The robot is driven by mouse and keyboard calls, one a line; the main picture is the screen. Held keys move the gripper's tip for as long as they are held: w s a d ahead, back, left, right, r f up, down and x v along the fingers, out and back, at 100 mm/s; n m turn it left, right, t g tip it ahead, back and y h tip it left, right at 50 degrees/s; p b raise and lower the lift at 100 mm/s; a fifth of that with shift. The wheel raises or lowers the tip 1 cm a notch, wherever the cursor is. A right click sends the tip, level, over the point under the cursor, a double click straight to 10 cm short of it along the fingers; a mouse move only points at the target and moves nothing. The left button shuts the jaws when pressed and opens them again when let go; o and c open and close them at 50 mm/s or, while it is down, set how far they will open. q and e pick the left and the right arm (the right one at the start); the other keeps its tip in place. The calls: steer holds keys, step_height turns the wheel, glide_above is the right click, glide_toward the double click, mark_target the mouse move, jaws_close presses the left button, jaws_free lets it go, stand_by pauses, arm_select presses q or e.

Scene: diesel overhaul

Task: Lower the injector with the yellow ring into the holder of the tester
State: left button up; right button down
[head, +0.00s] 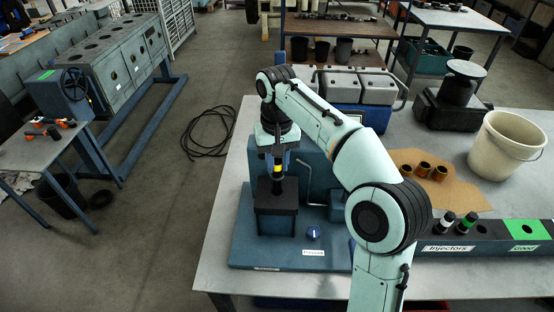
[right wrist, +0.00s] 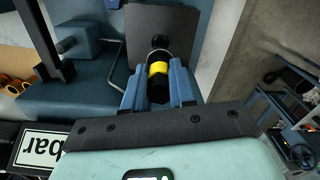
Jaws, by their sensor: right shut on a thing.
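The injector with the yellow ring (head: 278,169) is upright over the dark block holder (head: 277,197) of the blue tester (head: 250,242). My right gripper (head: 277,160) is shut on this injector. In the right wrist view the black injector with its yellow ring (right wrist: 158,69) sits between the two blue fingers of my right gripper (right wrist: 157,90), and the dark holder (right wrist: 180,25) lies beyond it. The injector's lower end is at the top of the holder; I cannot tell whether it is inside the hole. My left gripper is not in view.
A rack labelled Injectors (head: 445,249) holds two injectors, with white and green rings (head: 467,222), and a green Good section (head: 527,230). A bucket (head: 508,145), brown rings on cardboard (head: 424,168) and a black stand (head: 458,95) are on the bench.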

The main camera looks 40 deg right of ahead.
mark_target(277, 177)
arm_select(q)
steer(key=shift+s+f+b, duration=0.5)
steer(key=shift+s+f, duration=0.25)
arm_select(e)
steer(key=shift+f, duration=1.5)
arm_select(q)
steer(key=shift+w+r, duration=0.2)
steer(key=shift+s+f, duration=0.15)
arm_select(e)
steer(key=shift+f, duration=0.2)
steer(key=shift+f+b, duration=0.5)
steer(key=shift+f, duration=0.7)
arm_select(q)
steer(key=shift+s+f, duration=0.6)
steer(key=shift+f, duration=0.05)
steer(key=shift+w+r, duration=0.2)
arm_select(e)
steer(key=shift+c, duration=2.3)
jaws_free()
